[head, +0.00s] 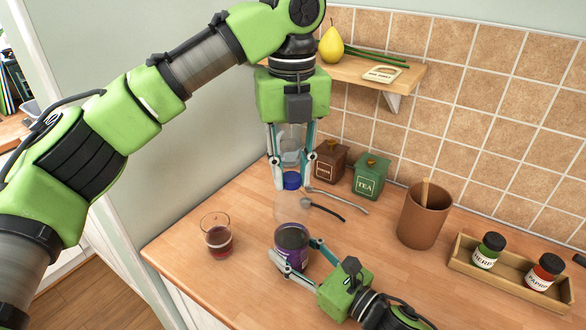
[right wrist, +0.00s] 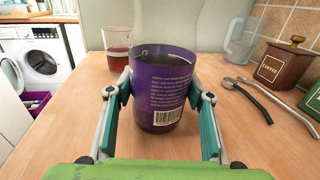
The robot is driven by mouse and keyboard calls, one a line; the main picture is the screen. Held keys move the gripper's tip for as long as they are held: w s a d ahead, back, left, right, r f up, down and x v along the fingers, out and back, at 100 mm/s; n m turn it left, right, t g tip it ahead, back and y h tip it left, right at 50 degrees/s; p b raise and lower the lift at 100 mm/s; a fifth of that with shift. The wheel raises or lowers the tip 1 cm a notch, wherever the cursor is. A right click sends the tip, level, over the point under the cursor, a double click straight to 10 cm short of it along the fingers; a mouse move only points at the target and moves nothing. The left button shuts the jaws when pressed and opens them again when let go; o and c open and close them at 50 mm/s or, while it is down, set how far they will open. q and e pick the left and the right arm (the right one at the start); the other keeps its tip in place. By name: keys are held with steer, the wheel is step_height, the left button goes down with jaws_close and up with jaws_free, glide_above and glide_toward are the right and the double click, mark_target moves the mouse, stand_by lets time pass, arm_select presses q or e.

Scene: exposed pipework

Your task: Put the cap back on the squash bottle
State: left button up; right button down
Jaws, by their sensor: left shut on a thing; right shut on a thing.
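The squash bottle (head: 293,240) stands upright on the counter, clear above and dark inside, with a purple label. In the right wrist view its label (right wrist: 160,88) faces me between the fingers. My right gripper (right wrist: 160,95) is shut around the bottle's lower body, one finger on each side. The blue cap (head: 291,181) is between the fingertips of my left gripper (head: 292,184), which points down and is shut on it. The cap is directly above the bottle's clear upper part; I cannot tell whether it touches the neck. The bottle's mouth is hidden.
A glass of red drink (head: 218,241) stands left of the bottle. Spoons (head: 325,207), a coffee tin (head: 329,161) and a green tea tin (head: 371,177) are behind it. A brown pot (head: 423,216) and spice tray (head: 501,277) are right. A shelf (head: 408,80) hangs above.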

arm_select(q)
steer(key=shift+m, duration=1)
steer(key=o, duration=0.7)
steer(key=shift+o, duration=0.2)
step_height(320, 180, up, 12)
arm_select(e)
steer(key=c, duration=1)
jaws_free()
steer(key=shift+o, duration=0.2)
steer(key=v, duration=1.2)
